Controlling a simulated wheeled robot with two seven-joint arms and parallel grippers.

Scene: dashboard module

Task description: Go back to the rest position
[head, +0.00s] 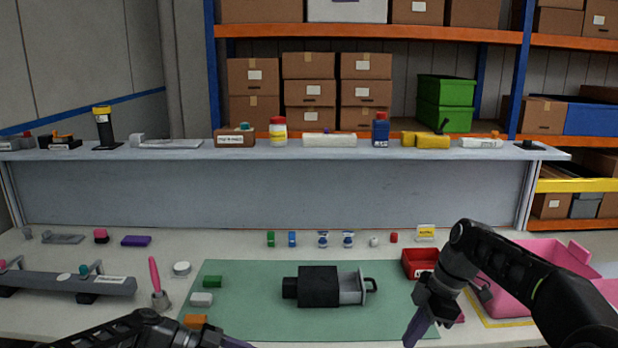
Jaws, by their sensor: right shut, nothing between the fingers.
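My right gripper (414,332) is at the lower right, over the front right part of the green mat (240,326). Its purple fingers point down and are shut, with nothing between them. My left arm comes in along the bottom edge. Only a purple finger part of my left gripper (236,343) shows, cut off by the frame, so its opening is unclear. A black and grey dashboard module (318,287) with a handle lies on the mat, left of my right gripper and apart from it.
A red bin (420,263) and a pink crate (520,262) stand near my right arm. A pink-handled brush (155,275), a white block (201,299) and an orange block (195,321) are near my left arm. A raised shelf (270,150) with several items spans the back.

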